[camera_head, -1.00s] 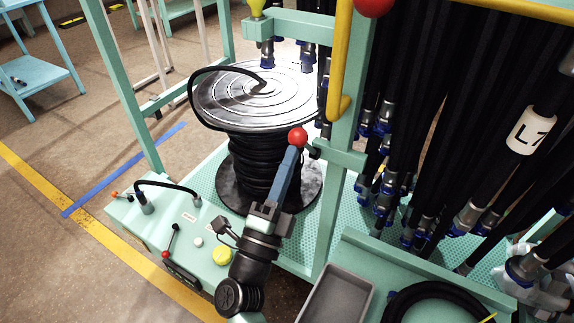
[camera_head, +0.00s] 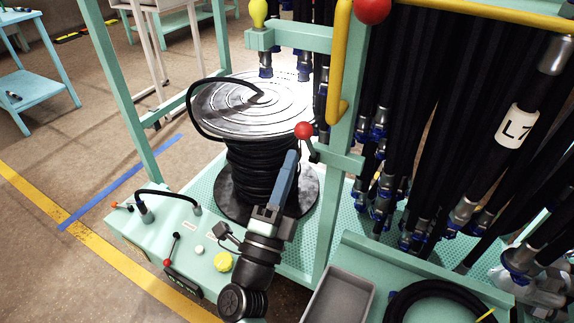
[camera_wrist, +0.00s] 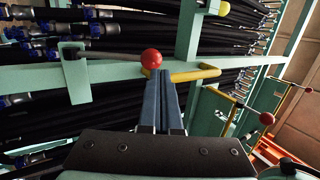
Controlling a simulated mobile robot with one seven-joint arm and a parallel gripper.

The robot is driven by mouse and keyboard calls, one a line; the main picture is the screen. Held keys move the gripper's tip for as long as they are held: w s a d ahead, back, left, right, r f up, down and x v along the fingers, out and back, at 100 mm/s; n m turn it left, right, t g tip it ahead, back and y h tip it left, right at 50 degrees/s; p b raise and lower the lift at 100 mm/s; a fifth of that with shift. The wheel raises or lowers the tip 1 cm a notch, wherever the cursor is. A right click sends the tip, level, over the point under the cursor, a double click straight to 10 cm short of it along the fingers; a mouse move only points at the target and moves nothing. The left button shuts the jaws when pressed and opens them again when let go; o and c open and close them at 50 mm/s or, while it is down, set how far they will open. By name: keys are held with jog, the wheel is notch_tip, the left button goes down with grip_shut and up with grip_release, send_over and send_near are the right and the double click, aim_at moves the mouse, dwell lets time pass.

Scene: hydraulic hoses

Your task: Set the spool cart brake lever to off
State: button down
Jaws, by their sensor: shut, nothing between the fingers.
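A lever with a red ball knob (camera_head: 303,130) sits on the green bracket (camera_head: 340,160) of the cart's upright post, beside the hose spool (camera_head: 250,105). Its short dark rod tilts up and slightly left; I cannot read any brake marking on it. My gripper (camera_head: 291,153) is shut and empty, its blue-grey fingers pointing up just below and left of the knob, with a small gap showing. In the wrist view the red knob (camera_wrist: 151,58) appears just beyond the tips of my shut fingers (camera_wrist: 156,73), overlapping them in the picture.
A green panel (camera_head: 150,232) at lower left carries a red-knobbed lever (camera_head: 167,262), an orange-tipped lever (camera_head: 117,205) and a yellow button (camera_head: 223,262). Hanging black hoses (camera_head: 430,110) crowd the right. A yellow rail (camera_head: 339,60) and another red ball (camera_head: 373,8) stand above. A grey tray (camera_head: 340,300) lies low.

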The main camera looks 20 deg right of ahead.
jog(key=r+v, duration=0.1)
jog(key=v, duration=0.9)
jog(key=shift+s+a+p, duration=0.35)
jog(key=shift+s+a, duration=0.1)
jog(key=shift+a, duration=0.05)
